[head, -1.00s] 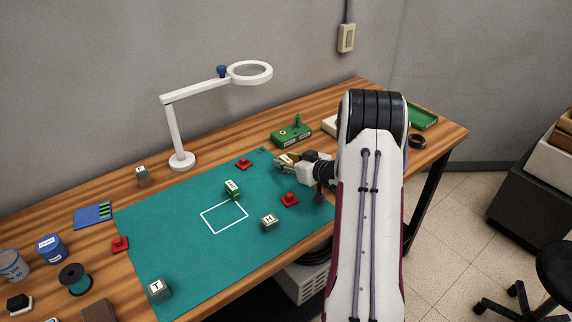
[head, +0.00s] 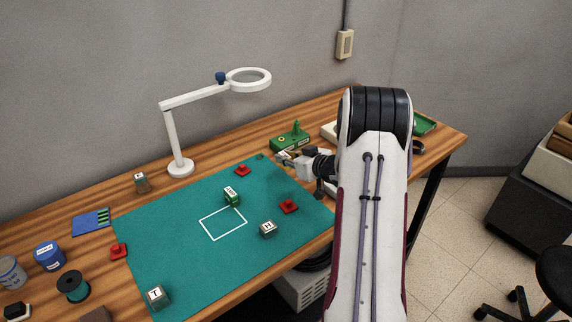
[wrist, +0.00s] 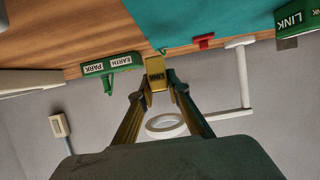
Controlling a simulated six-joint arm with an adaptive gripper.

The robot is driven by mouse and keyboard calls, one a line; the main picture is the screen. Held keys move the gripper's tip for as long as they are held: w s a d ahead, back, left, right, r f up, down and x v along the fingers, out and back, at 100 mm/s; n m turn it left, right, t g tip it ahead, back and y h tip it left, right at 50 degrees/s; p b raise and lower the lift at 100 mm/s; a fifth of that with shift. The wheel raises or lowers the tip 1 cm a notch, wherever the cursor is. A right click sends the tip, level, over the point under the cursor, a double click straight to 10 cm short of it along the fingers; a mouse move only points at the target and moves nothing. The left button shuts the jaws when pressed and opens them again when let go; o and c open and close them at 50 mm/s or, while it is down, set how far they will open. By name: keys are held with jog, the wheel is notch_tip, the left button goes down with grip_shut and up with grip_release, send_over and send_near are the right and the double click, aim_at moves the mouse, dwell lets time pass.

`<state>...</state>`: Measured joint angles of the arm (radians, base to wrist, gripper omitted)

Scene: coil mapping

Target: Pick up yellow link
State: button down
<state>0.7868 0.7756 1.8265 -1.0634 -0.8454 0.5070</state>
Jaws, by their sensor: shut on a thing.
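The yellow link (wrist: 155,71) is a small yellow block with a lettered face, seen in the wrist view between my fingertips. My gripper (wrist: 156,84) is shut on it, one finger on each side. In the head view my gripper (head: 284,157) is near the far right corner of the teal mat (head: 170,255), in front of the green EARTH/PARK unit (head: 290,137). There the link is too small to make out clearly. The EARTH/PARK unit also shows left of the link in the wrist view (wrist: 110,65).
A green LINK block (head: 231,196) stands on the mat by a white outlined square. Red pieces (head: 289,207) and lettered blocks H (head: 268,229) and T (head: 157,297) are spread around. A white magnifier lamp (head: 180,167) stands behind the mat. Much of the mat is bare.

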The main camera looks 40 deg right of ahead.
jog(key=shift+r, duration=3)
